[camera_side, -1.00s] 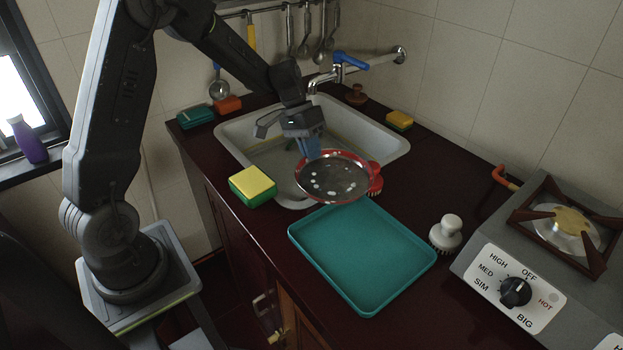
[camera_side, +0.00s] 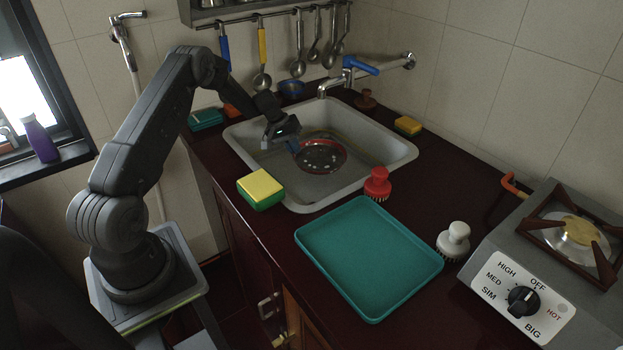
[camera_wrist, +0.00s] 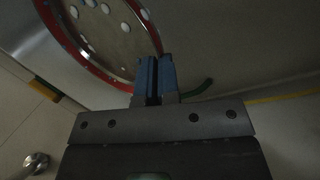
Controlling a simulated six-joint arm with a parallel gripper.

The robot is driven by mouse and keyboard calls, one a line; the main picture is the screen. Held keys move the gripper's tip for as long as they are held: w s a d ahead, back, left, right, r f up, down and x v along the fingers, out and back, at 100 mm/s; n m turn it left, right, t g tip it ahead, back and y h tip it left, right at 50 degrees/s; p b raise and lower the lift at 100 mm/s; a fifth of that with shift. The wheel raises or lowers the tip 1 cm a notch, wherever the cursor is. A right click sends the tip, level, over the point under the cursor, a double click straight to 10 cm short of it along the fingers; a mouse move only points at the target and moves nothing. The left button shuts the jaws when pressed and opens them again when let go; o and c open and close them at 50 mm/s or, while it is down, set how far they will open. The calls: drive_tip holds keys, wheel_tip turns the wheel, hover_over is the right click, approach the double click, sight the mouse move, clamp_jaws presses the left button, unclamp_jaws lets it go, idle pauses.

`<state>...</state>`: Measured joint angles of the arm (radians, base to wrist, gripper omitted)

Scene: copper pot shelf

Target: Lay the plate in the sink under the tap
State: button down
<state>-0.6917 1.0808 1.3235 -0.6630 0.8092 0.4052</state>
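The plate (camera_side: 321,156) is dark with a red rim and pale spots. It is inside the basin of the grey sink (camera_side: 395,153), near the middle, below and in front of the tap (camera_side: 332,84). I cannot tell whether it touches the sink bottom. My gripper (camera_side: 294,147) reaches into the sink from the left, with its blue fingers at the plate's left edge. In the wrist view, the fingers (camera_wrist: 155,70) are close together on the rim of the plate (camera_wrist: 110,40); their tips partly hide the grip.
A yellow-green sponge (camera_side: 260,189) and a red brush (camera_side: 377,184) stand by the sink's front rim. An empty teal tray (camera_side: 368,258) lies in front, with a white brush (camera_side: 453,241) and a stove (camera_side: 545,260) to its right. Utensils hang behind.

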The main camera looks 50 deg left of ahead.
sight(300, 178)
wheel_tip(300, 178, down, 9)
idle(0.4)
drive_tip(key=shift+f, duration=0.1)
drive_tip(key=c, duration=1.3)
unclamp_jaws()
drive_tip(key=shift+c, duration=0.2)
